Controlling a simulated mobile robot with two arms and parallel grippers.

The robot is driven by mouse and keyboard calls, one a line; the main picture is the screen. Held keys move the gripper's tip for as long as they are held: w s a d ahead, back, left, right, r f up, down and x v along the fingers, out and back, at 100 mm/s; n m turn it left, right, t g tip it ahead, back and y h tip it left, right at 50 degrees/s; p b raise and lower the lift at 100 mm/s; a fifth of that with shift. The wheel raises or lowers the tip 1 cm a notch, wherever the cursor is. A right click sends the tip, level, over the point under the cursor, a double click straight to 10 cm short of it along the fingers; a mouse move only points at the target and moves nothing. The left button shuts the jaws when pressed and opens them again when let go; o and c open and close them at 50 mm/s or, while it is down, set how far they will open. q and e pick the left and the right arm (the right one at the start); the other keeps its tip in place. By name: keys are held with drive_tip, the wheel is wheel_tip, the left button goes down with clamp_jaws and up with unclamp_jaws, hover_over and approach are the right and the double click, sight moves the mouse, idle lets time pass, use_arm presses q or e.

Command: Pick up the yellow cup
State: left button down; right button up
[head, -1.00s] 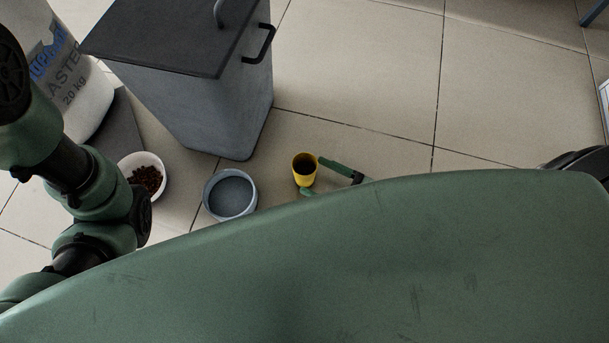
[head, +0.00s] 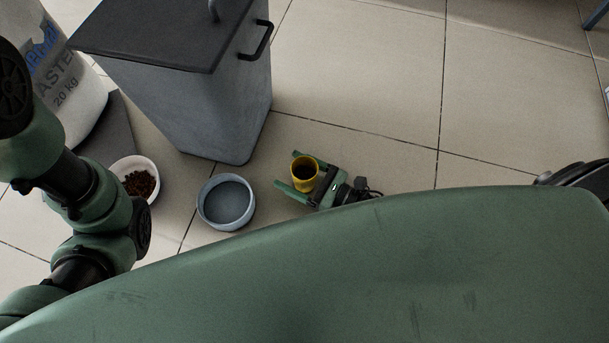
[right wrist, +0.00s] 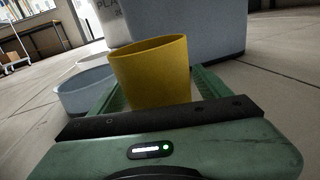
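The yellow cup (head: 305,181) stands upright on the tiled floor, with its open top facing up. My right gripper (head: 288,169) is low at the floor, with one finger on each side of the cup. In the right wrist view the cup (right wrist: 152,75) stands between the two green fingers, close to the palm. The fingers look spread, with a small gap beside the cup at the right. The cup hides part of the fingers. My left arm shows at the left of the head view, but its gripper is not in view.
A blue-grey bowl (head: 226,226) stands just left of the cup. A white bowl of brown pellets (head: 153,165) is farther left. A grey lidded bin (head: 200,110) and a plaster sack (head: 75,105) stand behind. Floor to the right is clear.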

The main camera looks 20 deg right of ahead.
drive_tip(key=c, duration=1.3)
drive_tip(key=shift+r, duration=0.1)
